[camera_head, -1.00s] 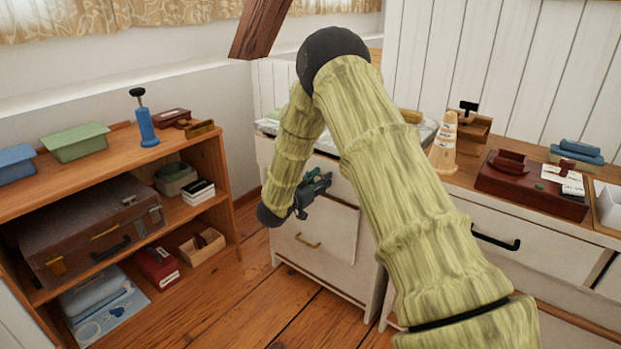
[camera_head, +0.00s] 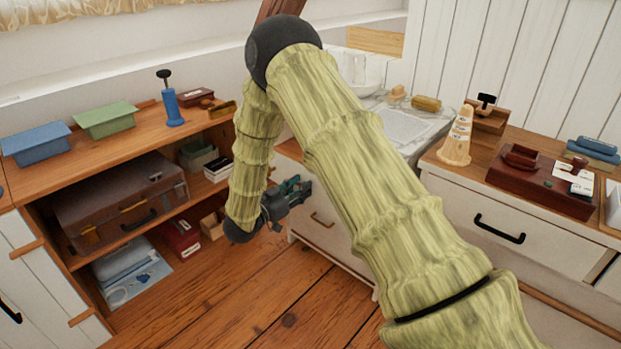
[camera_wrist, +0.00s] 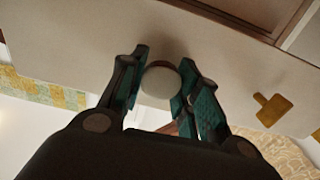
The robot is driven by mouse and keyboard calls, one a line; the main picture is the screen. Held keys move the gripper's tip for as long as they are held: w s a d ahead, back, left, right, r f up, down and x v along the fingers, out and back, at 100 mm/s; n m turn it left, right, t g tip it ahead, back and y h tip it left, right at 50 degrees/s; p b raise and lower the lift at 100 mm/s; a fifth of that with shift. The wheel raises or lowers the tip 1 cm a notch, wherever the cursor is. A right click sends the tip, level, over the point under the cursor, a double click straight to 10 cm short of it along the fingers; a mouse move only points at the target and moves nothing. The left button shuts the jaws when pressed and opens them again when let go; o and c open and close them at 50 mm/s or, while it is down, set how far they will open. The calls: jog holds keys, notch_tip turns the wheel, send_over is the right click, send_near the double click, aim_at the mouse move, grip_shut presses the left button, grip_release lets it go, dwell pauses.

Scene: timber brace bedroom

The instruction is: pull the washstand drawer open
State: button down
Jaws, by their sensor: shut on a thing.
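The white washstand (camera_head: 345,247) stands behind my arm, partly hidden by it. A brass handle (camera_head: 322,220) shows on its lower front. My gripper (camera_head: 300,188) is in front of the washstand's upper part, left of my upper arm. In the wrist view my gripper (camera_wrist: 162,85) has its two fingers around a pale round knob (camera_wrist: 161,84) on a white panel (camera_wrist: 75,50). It is shut on the knob. The drawer's edges are mostly hidden by my arm in the head view, so I cannot tell how far it stands out.
A wooden shelf (camera_head: 62,168) with a suitcase (camera_head: 120,195) and boxes stands close on the left. A white dresser (camera_head: 545,235) with a black handle is on the right. Wooden floor (camera_head: 250,290) lies open in front.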

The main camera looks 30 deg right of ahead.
jog(key=shift+p+v, duration=0.45)
jog(key=shift+v, duration=2.05)
jog(key=shift+s, duration=0.1)
jog(key=c, duration=1)
grip_release()
jog(key=shift+c, duration=0.2)
jog(key=v, duration=1.2)
